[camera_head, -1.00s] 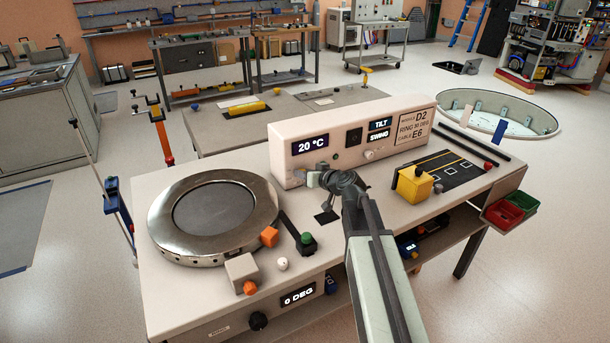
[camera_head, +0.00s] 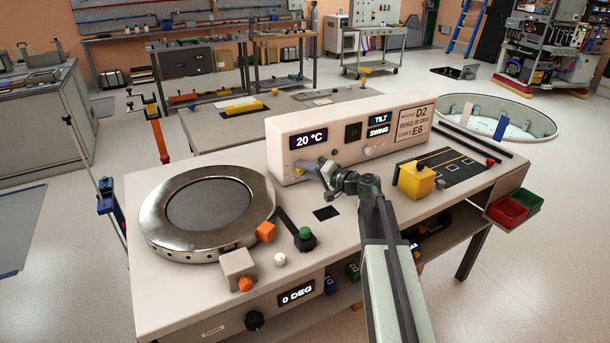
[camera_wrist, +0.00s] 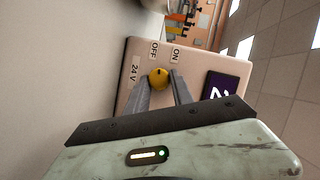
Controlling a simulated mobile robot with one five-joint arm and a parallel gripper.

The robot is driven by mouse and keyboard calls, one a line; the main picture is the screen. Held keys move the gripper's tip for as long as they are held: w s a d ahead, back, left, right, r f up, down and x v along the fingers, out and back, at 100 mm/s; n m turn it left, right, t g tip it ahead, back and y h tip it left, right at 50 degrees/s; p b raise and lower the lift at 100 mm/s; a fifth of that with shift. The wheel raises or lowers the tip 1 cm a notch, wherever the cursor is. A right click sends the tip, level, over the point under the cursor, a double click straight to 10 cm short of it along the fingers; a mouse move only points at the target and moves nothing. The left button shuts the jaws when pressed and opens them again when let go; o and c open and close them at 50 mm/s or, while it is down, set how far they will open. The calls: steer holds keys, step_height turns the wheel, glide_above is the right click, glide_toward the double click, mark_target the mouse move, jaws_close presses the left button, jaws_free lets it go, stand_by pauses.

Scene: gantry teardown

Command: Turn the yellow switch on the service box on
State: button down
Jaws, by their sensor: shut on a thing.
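The service box (camera_head: 279,152) is a long cream box at the back of the bench, with a 20 °C display. In the wrist view, its end panel (camera_wrist: 130,75) carries OFF, ON and 24 V labels. The round yellow switch (camera_wrist: 158,78) sits below OFF and ON. Its dark mark points up in the picture, roughly between the two labels. My gripper (camera_wrist: 164,84) has its fingers on both sides of the switch and is shut on it. In the head view, my gripper (camera_head: 314,171) is at the box's lower left front, and only a bit of yellow shows there.
A round metal ring (camera_head: 160,232) stands left on the bench (camera_head: 340,240). An orange block (camera_head: 265,232) and a black-green knob (camera_head: 305,239) lie in front. A yellow block (camera_head: 416,183) stands right of my arm.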

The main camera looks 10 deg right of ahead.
steer(key=shift+s+f+m+y+b, duration=0.1)
steer(key=shift+f+m+y+b, duration=0.2)
steer(key=shift+m+b, duration=0.35)
steer(key=shift+r, duration=0.1)
steer(key=c, duration=1.1)
jaws_free()
steer(key=shift+r, duration=0.1)
steer(key=p+v, duration=0.1)
steer(key=v, duration=0.6)
steer(key=shift+s+d, duration=0.2)
steer(key=shift+d, duration=0.1)
steer(key=shift+s, duration=0.15)
